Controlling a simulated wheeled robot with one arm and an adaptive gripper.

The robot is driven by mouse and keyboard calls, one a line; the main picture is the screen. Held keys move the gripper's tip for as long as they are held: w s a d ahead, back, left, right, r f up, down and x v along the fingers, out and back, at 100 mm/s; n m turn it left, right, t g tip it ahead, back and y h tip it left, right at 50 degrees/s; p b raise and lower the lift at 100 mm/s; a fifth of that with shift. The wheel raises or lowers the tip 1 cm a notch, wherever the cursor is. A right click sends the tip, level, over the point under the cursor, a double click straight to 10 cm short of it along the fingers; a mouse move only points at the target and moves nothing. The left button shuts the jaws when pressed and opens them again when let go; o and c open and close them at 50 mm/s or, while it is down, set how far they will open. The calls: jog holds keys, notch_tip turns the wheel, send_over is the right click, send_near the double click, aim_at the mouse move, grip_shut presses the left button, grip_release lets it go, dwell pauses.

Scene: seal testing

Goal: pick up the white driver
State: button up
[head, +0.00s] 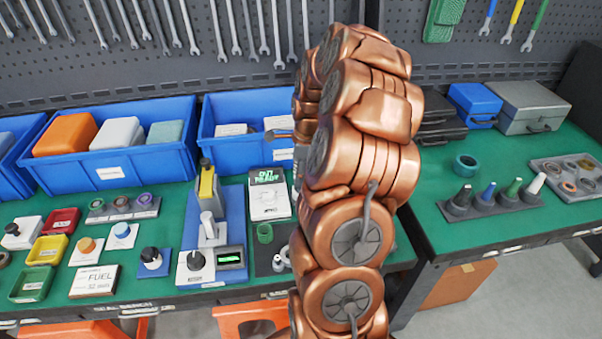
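The white driver (535,184) stands upright, slightly tilted, at the right end of a dark rack (490,206) on the right bench. Black, blue and green drivers stand in the same rack to its left. My copper arm rises through the middle of the picture, well left of the rack. My gripper is mostly hidden behind the arm; only a small grey part (281,134), probably of it, shows at the arm's left edge. Its fingers cannot be made out.
A teal ring (465,165) lies behind the rack, and a grey tray of rings (572,179) lies right of it. Blue and grey cases (533,106) stand at the back. Bare green bench top (465,234) lies in front of the rack. The left bench is crowded.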

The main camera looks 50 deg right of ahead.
grip_shut()
dwell(0.3)
